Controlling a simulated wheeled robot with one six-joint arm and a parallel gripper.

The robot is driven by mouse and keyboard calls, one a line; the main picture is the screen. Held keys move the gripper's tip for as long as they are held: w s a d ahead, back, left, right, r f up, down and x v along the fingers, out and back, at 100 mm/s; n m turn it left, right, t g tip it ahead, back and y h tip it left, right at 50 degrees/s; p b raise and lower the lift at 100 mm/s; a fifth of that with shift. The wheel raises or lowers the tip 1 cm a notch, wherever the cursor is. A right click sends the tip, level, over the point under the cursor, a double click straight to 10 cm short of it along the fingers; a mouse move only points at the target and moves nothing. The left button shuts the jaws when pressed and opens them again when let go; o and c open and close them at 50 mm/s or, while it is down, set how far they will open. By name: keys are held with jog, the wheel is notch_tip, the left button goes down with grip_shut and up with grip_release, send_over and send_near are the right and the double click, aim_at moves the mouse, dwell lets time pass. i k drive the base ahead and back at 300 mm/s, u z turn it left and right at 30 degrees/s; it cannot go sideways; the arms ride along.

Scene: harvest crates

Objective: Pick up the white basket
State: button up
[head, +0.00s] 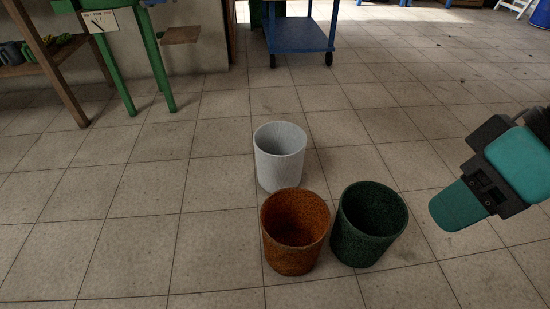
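The white basket (279,170) stands upright on the tiled floor near the middle of the head view. It is round and open at the top, and its inside looks empty. The orange-brown basket in front hides a little of its lower edge. My gripper (458,207) is at the right of the view, to the right of the baskets and apart from them. Its teal end points down and left. I cannot make out a gap between its fingers.
An orange-brown basket (292,262) and a dark green basket (365,246) stand close together in front of the white one. A blue cart (298,36) on wheels is behind. A green-legged stand (108,62) and wooden shelf (50,70) are at upper left. The left floor is clear.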

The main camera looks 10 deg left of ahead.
aim_at(280, 147)
jog(key=u, duration=0.5)
jog(key=k, duration=1.15)
jog(key=z, duration=0.15)
jog(key=i, duration=0.9)
jog(key=u, duration=0.55)
jog(key=i, duration=0.7)
jog(key=u, duration=0.7)
